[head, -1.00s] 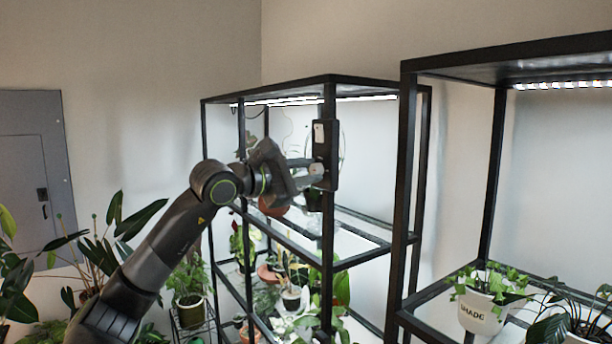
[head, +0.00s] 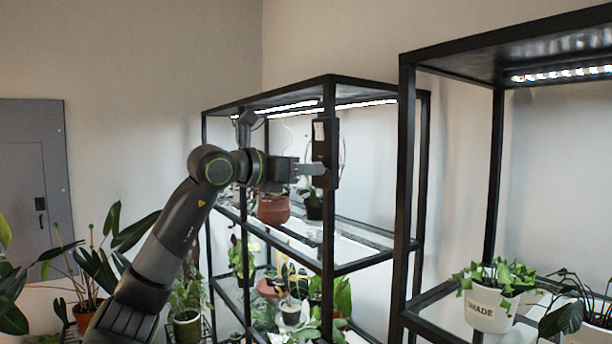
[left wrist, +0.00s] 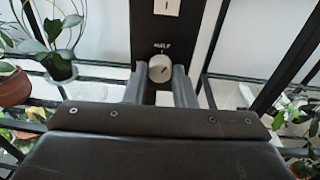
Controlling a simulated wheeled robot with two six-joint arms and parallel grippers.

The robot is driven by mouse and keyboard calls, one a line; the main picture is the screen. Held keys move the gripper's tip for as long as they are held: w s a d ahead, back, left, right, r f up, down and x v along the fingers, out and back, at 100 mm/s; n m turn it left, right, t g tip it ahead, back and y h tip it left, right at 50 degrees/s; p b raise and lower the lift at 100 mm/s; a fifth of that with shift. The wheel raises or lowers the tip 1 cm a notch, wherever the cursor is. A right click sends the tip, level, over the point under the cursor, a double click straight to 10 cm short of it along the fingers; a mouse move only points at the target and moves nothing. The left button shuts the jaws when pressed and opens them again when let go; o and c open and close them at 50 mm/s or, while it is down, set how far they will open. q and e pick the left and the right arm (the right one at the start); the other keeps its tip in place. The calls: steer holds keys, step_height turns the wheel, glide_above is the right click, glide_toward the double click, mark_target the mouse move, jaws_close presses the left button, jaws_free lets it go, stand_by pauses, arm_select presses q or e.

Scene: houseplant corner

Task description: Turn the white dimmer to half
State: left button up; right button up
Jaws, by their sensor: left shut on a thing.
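In the left wrist view the red mark tilts to the upper right. My left gripper (left wrist: 161,84) is shut on the knob, one finger at each side. In the head view the box (head: 326,150) is fixed to the front post of the middle rack, and my left gripper (head: 320,169) reaches it from the left, hiding the knob. My right gripper is not in view.
A white switch (left wrist: 167,7) sits above the knob. A terracotta pot (head: 273,209) and a dark pot (head: 314,211) stand on the shelf behind my left gripper. A second rack (head: 405,200) with a white pot (head: 487,312) stands to the right. A grey wall panel (head: 33,180) is at left.

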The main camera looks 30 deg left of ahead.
arm_select(q)
steer(key=n+b, duration=0.1)
steer(key=n, duration=0.5)
steer(key=shift+h, duration=0.3)
stand_by(0.4)
steer(key=o, duration=1)
steer(key=shift+g, duration=0.3)
steer(key=shift+s+a, duration=0.1)
steer(key=b+v, duration=0.8)
steer(key=v, duration=0.9)
